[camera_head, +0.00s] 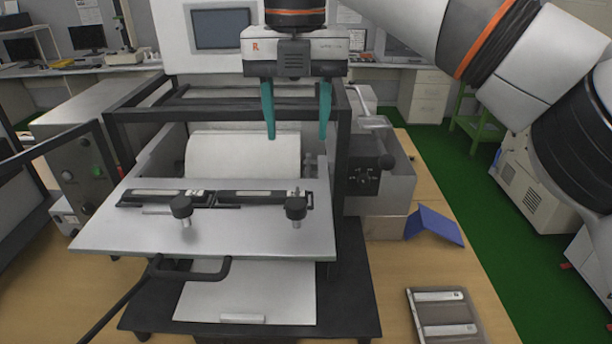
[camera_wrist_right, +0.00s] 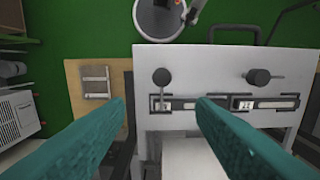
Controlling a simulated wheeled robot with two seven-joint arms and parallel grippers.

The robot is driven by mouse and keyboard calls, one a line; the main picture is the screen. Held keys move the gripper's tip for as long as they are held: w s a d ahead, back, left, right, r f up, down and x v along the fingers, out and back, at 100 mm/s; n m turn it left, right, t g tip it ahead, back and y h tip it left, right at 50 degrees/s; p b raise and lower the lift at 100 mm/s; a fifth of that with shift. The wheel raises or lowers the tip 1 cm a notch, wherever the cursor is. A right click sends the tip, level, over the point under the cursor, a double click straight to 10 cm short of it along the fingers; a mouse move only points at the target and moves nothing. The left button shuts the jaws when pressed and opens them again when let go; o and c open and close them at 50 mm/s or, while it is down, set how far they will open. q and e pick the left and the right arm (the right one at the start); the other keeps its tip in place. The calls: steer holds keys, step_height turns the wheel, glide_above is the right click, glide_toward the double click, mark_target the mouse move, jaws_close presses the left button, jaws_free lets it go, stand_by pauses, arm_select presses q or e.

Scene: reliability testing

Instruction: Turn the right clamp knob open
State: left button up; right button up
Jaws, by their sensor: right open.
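The right clamp knob (camera_head: 295,207) is a black round knob on a short metal post. It stands at the right end of the machine's light grey plate (camera_head: 130,240). In the right wrist view, which looks from the opposite side, the same knob (camera_wrist_right: 162,77) is on the left. The left clamp knob (camera_head: 181,206) stands on the same plate and also shows in the wrist view (camera_wrist_right: 258,77). My right gripper (camera_head: 297,133) points down with its teal fingers apart and empty. It is above and behind the right knob, not touching it. My left gripper is not in view.
A black frame (camera_head: 345,180) surrounds the machine, with a white roll (camera_head: 240,155) behind the plate. Black clamp bars (camera_head: 250,197) lie behind the knobs. A black handle (camera_head: 190,275) juts from the front. A blue folded piece (camera_head: 435,225) and a brown holder (camera_head: 443,318) are on the right.

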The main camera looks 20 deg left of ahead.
steer(key=p, duration=0.2)
glide_above(296, 203)
steer(key=f, duration=0.6)
steer(key=shift+s+f, duration=0.2)
steer(key=shift+f, duration=0.1)
steer(key=f, duration=0.2)
steer(key=f+p, duration=0.1)
steer(key=f, duration=0.1)
steer(key=shift+w+f, duration=0.2)
steer(key=shift+f, duration=0.15)
steer(key=c, duration=1)
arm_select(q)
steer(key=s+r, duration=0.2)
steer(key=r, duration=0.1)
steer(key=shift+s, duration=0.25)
arm_select(e)
steer(key=shift+o, duration=0.2)
